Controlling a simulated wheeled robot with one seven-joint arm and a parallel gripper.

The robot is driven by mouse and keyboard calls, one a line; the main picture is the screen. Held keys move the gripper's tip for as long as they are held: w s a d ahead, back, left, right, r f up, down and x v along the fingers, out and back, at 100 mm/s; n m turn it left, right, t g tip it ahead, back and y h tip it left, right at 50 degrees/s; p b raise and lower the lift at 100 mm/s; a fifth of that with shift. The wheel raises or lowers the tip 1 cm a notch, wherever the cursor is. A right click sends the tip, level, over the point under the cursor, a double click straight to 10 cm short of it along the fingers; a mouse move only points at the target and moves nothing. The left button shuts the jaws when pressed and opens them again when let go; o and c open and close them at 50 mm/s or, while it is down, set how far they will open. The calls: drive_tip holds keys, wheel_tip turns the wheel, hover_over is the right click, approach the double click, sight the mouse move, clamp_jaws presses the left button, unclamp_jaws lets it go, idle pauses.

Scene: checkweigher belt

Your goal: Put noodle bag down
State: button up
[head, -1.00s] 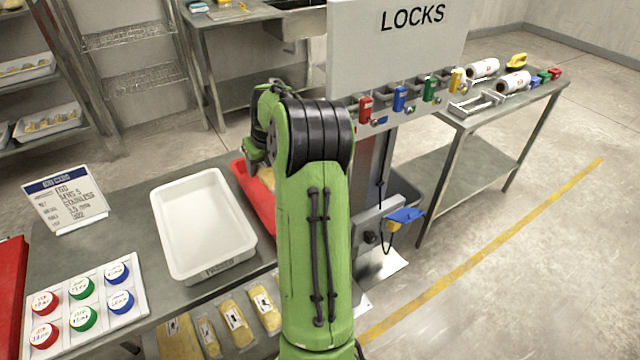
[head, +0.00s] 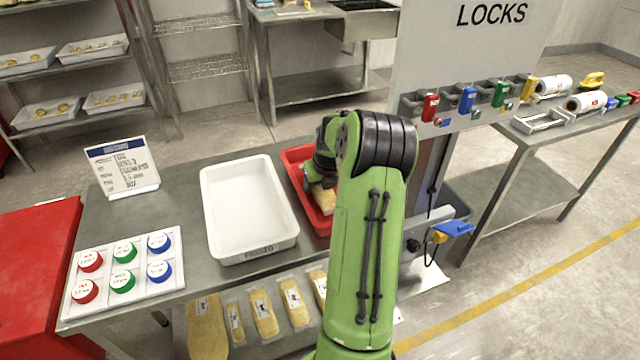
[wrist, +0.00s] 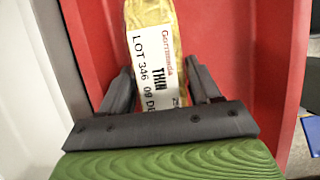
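The noodle bag (wrist: 158,50) is yellow with a white label reading "Gourmeida", "THIN" and "LOT 346". In the head view, the bag (head: 325,200) shows partly inside the red tray (head: 292,156), below my gripper. My arm hides much of the tray's right side. I cannot tell whether the bag touches the tray floor.
An empty white tray (head: 207,185) stands left of the red tray. A sign (head: 122,168) and a board of coloured round caps (head: 125,266) are further left. A grey LOCKS panel (head: 480,50) rises behind my arm. Several noodle bags (head: 264,314) lie on a lower shelf.

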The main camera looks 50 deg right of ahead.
drive_tip(key=shift+o, duration=0.4)
drive_tip(key=shift+r, duration=0.15)
drive_tip(key=p+v, duration=0.3)
drive_tip(key=v, duration=0.9)
drive_tip(key=w+a+r+n, duration=0.2)
drive_tip(key=a+r+n, duration=0.3)
drive_tip(key=a+n, duration=0.5)
drive_tip(key=s+a+r+n, duration=0.1)
drive_tip(key=a+r+n, duration=0.1)
drive_tip(key=a+n, duration=0.35)
drive_tip(key=s+a+r+n, duration=0.1)
drive_tip(key=s+a+n, duration=0.1)
drive_tip(key=a+n, duration=0.4)
drive_tip(key=s+a+n+t+y, duration=0.1)
drive_tip(key=s+a+n+y, duration=0.1)
drive_tip(key=s+a+n, duration=1.1)
drive_tip(key=a+n, duration=0.1)
drive_tip(key=n, duration=0.6)
drive_tip(key=shift+f+n+t, duration=0.15)
drive_tip(key=shift+n+t, duration=0.15)
drive_tip(key=shift+n, duration=0.05)
drive_tip(key=shift+a, duration=0.2)
